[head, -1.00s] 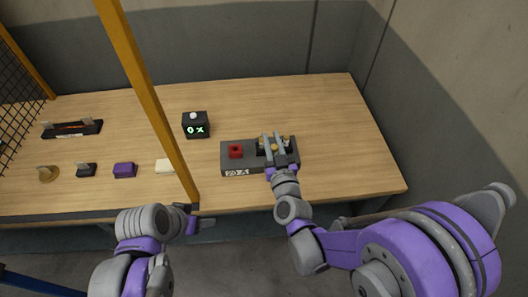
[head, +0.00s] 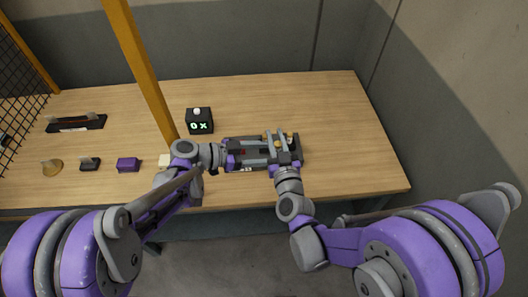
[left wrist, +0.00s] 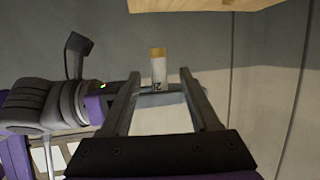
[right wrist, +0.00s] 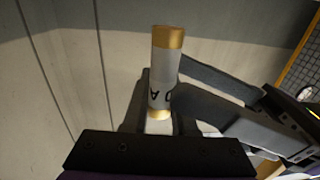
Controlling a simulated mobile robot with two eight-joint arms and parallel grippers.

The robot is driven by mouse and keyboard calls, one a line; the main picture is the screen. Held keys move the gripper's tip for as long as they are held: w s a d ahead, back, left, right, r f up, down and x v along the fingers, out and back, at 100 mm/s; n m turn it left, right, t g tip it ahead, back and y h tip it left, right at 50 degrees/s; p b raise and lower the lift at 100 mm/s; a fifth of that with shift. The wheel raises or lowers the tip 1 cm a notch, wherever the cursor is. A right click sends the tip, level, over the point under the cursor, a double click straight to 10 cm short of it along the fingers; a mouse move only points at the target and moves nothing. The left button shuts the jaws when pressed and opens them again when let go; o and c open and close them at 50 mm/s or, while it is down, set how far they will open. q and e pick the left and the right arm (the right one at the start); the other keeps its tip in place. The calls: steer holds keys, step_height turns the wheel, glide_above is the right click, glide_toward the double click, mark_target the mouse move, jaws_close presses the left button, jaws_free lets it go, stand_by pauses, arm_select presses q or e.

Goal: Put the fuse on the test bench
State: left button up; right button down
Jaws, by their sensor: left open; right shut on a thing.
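The fuse is a pale cylinder with gold end caps and dark lettering. It shows in the right wrist view (right wrist: 165,68), and my right gripper (head: 280,137) is shut on it. The fuse also shows in the left wrist view (left wrist: 158,68), between the fingers of my left gripper (head: 267,152), which is open. In the head view both grippers are over the dark block (head: 246,168) on the wooden bench (head: 310,100), the left one reaching in from the left. They hide most of the block and the fuse there. I cannot tell whether the left fingers touch the fuse.
A black box (head: 199,120) with a lit display stands behind the block. A black holder (head: 76,122), a purple block (head: 128,164) and other small items lie at left. The bench's back right is clear.

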arm_select(q)
steer(key=x, duration=0.7)
steer(key=shift+d, duration=0.15)
jaws_close()
arm_select(e)
steer(key=c, duration=0.6)
jaws_free()
steer(key=shift+c, duration=0.2)
